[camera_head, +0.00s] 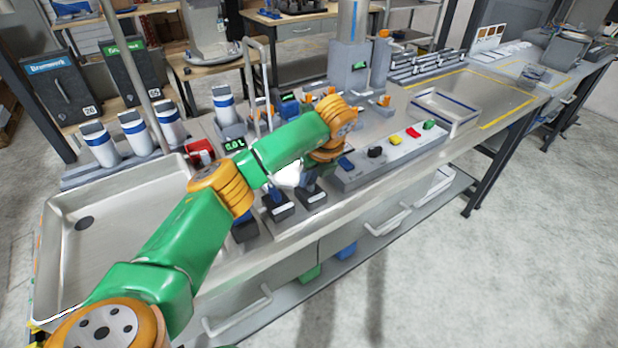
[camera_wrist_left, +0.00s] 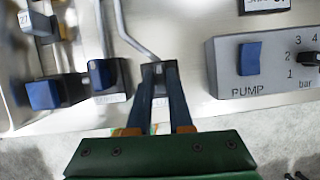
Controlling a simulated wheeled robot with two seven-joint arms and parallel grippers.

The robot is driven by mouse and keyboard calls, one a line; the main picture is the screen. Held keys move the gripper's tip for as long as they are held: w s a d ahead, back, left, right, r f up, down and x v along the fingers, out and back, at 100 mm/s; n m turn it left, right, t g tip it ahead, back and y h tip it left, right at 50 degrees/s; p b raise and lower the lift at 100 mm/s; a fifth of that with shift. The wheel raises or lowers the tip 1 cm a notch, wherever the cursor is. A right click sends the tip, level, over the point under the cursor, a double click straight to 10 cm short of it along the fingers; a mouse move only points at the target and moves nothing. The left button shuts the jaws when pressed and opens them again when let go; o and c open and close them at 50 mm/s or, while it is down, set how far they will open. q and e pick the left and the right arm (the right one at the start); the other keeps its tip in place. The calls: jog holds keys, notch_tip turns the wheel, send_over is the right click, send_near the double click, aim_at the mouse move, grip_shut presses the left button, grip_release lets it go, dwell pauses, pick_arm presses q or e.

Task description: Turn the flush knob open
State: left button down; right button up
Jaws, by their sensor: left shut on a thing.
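My left gripper (camera_wrist_left: 159,84) is shut on a small knob (camera_wrist_left: 157,69) on a dark block, the one nearest the PUMP panel in the left wrist view. The fingers cover much of the knob, and I cannot read its label, so I cannot confirm from lettering that it is the flush knob. A bent grey pipe (camera_wrist_left: 133,38) rises behind it. In the head view my green and orange left arm hides most of the gripper; the dark block (camera_head: 313,198) shows just below the wrist. My right gripper is in neither view.
Two similar blocks with blue knobs, a nearer one (camera_wrist_left: 104,76) and a farther one (camera_wrist_left: 42,95), stand to the left. The grey pump panel (camera_wrist_left: 226,75) with its blue switch stands to the right. A steel sink (camera_head: 60,265) and a tray (camera_head: 437,113) flank the bench.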

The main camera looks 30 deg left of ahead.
pick_arm(q)
jog(key=shift+n, duration=0.5)
jog(key=c, duration=0.8)
grip_release()
jog(key=v, duration=0.7)
jog(key=shift+w+r, duration=0.1)
